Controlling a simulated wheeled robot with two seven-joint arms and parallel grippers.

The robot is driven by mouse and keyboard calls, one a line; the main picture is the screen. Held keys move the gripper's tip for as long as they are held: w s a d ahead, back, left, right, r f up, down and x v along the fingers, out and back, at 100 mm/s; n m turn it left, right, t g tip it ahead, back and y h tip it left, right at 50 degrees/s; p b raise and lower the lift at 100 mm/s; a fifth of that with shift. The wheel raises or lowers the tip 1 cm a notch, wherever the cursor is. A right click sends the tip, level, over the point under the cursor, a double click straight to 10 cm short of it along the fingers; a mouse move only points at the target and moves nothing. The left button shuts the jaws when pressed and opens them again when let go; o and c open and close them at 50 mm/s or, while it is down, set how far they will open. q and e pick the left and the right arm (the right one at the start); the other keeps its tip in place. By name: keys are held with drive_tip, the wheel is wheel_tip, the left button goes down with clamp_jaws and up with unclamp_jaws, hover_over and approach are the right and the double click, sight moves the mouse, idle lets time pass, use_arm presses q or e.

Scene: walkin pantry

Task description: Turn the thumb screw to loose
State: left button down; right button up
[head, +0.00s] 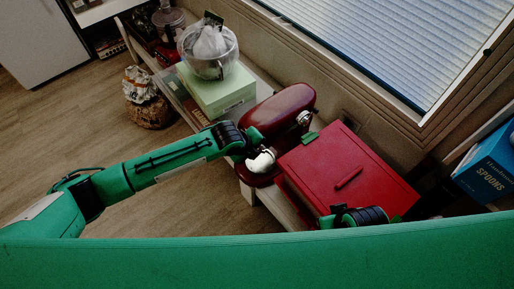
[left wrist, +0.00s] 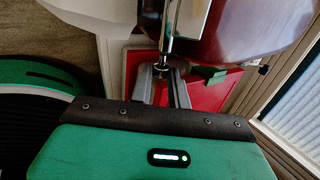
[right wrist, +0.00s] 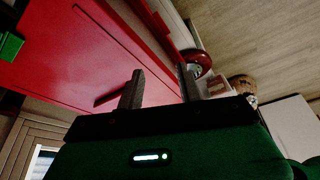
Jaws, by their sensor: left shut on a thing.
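The stand mixer with its dark red head (head: 283,108) stands on the low shelf; the head fills the top right of the left wrist view (left wrist: 250,22). My left gripper (left wrist: 162,72) is at the mixer, its fingers close together on a small part below a shiny metal rod (left wrist: 169,28). That part appears to be the thumb screw, mostly hidden between the fingers. In the head view the left gripper (head: 250,152) is beside the mixer, next to a shiny round metal piece (head: 262,161). My right gripper (right wrist: 160,84) is open and empty, over the red box.
A red box (head: 322,172) with a bar handle and green tabs sits right of the mixer. A blue spoons box (head: 490,170) is far right.

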use_arm(q)
drive_tip(key=c, duration=1.3)
unclamp_jaws()
drive_tip(key=p+v, duration=0.2)
drive_tip(key=v, duration=1.1)
drive_tip(key=shift+s+a+r, duration=0.1)
drive_tip(key=shift+a+r, duration=0.05)
drive_tip(key=shift+r, duration=0.2)
use_arm(e)
drive_tip(key=shift+g, duration=0.3)
drive_tip(key=x, duration=0.5)
drive_tip(key=shift+s, duration=0.4)
use_arm(q)
drive_tip(key=shift+c, duration=0.2)
